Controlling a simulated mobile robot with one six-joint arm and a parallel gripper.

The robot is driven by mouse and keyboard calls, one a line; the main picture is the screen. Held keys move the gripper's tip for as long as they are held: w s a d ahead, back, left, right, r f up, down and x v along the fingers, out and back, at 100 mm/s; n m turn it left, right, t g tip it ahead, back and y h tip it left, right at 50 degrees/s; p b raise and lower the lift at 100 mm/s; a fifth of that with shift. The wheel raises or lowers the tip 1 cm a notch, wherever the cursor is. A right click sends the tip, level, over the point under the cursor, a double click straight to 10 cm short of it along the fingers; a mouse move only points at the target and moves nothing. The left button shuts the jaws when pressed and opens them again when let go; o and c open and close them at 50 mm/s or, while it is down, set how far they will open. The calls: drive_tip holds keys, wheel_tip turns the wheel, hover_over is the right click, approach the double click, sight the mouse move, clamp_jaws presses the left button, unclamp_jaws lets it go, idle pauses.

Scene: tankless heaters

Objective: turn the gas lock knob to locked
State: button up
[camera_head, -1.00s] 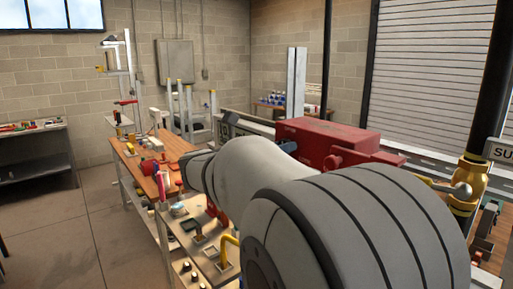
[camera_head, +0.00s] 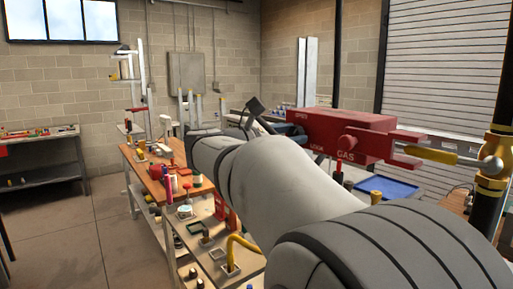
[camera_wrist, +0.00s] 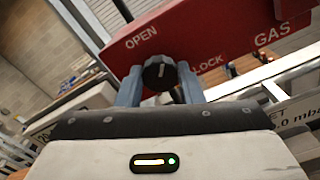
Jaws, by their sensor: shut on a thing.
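The red gas lock box (camera_head: 372,124) is at the right of the head view, with OPEN, LOCK and GAS lettering on its face. In the wrist view the box (camera_wrist: 225,30) fills the top. The black gas lock knob (camera_wrist: 158,68) has a white pointer line, nearly upright in that picture, between the OPEN and LOCK labels. My gripper (camera_wrist: 161,84) is shut on the knob, one blue-grey finger on each side. In the head view my gripper (camera_head: 290,128) is at the left end of the box, and the knob is hidden there.
A yellow handle (camera_head: 437,155) runs from the box to a brass valve (camera_head: 490,178) on a black pipe at right. A blue tray (camera_head: 387,188) lies below the box. A workbench with tools (camera_head: 160,170) stands at left. The floor (camera_head: 85,245) at far left is clear.

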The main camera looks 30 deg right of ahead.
drive_tip(key=shift+f+m+b, duration=0.2)
drive_tip(key=shift+m+b, duration=2.3)
drive_tip(key=shift+m, duration=0.05)
drive_tip(key=shift+f+m+b, duration=0.15)
drive_tip(key=shift+m+b, duration=2.35)
drive_tip(key=shift+m, duration=0.05)
drive_tip(key=o, duration=0.8)
drive_tip(key=shift+a+r, duration=0.15)
drive_tip(key=shift+a, duration=0.05)
drive_tip(key=shift+o, duration=0.8)
drive_tip(key=shift+d+r, duration=0.1)
